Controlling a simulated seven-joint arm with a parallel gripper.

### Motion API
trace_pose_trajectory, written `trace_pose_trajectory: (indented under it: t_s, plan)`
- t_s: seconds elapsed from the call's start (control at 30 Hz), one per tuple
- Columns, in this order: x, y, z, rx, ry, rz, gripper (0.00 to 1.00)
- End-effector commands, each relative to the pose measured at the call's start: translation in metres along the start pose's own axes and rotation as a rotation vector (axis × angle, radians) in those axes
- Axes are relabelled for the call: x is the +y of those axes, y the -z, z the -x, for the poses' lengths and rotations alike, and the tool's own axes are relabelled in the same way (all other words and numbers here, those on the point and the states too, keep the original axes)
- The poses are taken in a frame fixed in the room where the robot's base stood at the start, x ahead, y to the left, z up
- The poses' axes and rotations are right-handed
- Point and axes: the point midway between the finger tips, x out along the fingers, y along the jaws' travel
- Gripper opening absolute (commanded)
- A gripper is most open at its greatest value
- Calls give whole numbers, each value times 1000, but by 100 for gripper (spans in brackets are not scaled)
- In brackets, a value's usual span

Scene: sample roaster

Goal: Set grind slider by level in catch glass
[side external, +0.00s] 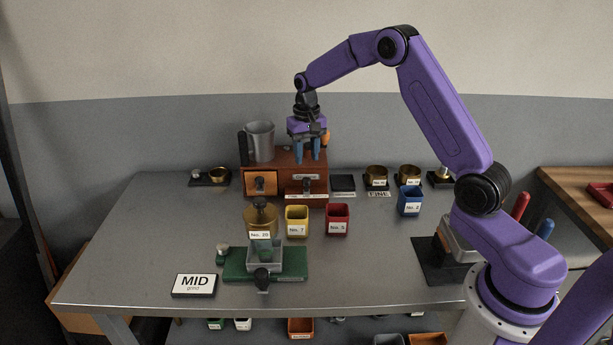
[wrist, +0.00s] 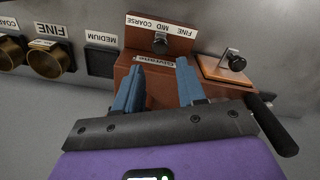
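The wooden grinder box (side external: 315,182) stands at the back of the table. Its grind slider knob (side external: 307,187) is on the front right, and in the wrist view the knob (wrist: 160,42) sits by the MID mark, between COARSE and FINE. My gripper (side external: 307,160) is open and empty, pointing down above the box's right part; in the wrist view its blue fingers (wrist: 160,85) are apart, with the knob beyond them. A clear square container (side external: 265,258), perhaps the catch glass, stands on a green base (side external: 293,262); its level is too small to read. A card (side external: 194,285) reads MID grind.
A metal cup (side external: 260,141) stands on the box's left top. A brass canister (side external: 261,218), yellow bin (side external: 297,219), red bin (side external: 337,219) and blue bin (side external: 410,202) stand in front and right. Brass cups (side external: 376,176) line the back. The table's centre right is clear.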

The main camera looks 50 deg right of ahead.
Motion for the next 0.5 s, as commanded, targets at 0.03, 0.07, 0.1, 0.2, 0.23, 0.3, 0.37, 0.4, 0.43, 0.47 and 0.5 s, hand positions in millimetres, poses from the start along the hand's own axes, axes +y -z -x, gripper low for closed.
trace_pose_trajectory:
  t_s: [0.03, 0.07, 0.1, 0.2, 0.23, 0.3, 0.37, 0.4, 0.43, 0.47, 0.5]
  plan:
    - [0, -1, -11, -5, -2, 0, 40]
    - [0, -1, -17, -5, -2, 1, 40]
    - [0, -1, -24, -4, -1, 0, 40]
    - [0, -1, -41, -4, -1, 0, 40]
    - [0, -1, -46, -4, -1, 0, 40]
    - [0, -1, -56, -3, -1, 0, 40]
    - [0, 0, -63, -2, -1, 0, 40]
    - [0, 0, -66, -2, -1, 0, 40]
    - [0, 0, -69, -2, -1, 0, 40]
    - [0, 0, -71, -2, -1, 0, 40]
    - [0, 0, -73, -1, 0, 0, 40]
